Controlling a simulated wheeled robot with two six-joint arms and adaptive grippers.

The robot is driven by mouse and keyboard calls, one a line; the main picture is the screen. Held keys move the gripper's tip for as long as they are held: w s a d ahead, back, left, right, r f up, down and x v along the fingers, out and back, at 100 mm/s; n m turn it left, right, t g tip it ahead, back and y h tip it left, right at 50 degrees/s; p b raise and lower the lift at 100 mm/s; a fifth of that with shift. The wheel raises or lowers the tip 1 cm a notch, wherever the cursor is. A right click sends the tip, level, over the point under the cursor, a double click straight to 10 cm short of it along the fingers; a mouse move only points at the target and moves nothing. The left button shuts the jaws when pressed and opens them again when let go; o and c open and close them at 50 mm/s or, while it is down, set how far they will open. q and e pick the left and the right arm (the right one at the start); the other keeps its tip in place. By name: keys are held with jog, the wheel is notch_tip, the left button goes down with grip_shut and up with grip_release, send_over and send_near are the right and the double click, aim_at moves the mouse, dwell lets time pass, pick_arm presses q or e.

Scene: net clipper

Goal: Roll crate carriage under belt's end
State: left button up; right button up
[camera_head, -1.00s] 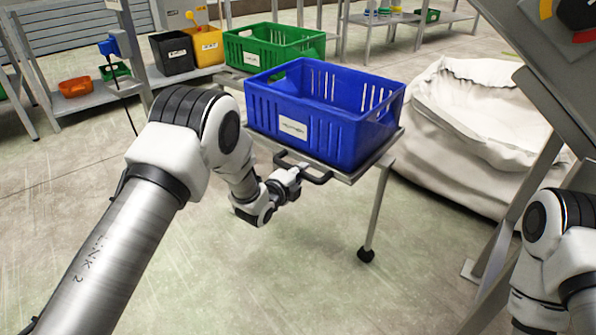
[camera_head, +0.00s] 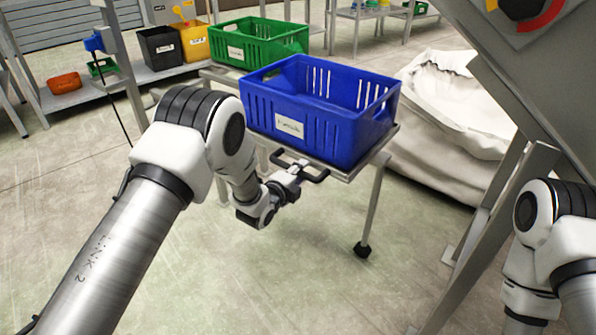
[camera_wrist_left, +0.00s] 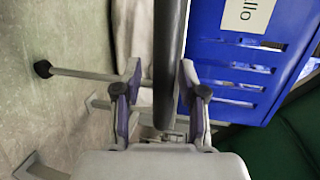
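The blue crate (camera_head: 318,112) with a white label sits upright on the crate carriage (camera_head: 345,172), a grey metal frame on legs with a black caster (camera_head: 363,250). The carriage's dark handle (camera_head: 318,174) faces me. My left gripper (camera_head: 299,167) is at this handle. In the left wrist view the handle bar (camera_wrist_left: 171,40) runs between the two fingers (camera_wrist_left: 160,88), which close in around it; a thin gap shows on one side. My right arm shows at the right edge, but its gripper is out of view. I cannot make out a belt surface.
A grey slanted machine frame (camera_head: 500,215) with a red-ringed knob stands at the right. A white bag (camera_head: 455,105) lies behind the carriage. A green crate (camera_head: 260,42) is behind the blue one. Shelves with bins stand at the back left. Floor in front is open.

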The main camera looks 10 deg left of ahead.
pick_arm(q)
jog(key=shift+a+r, duration=0.1)
jog(key=shift+s, duration=0.15)
jog(key=v, duration=1.1)
jog(key=shift+s, duration=0.25)
jog(key=shift+a, duration=0.1)
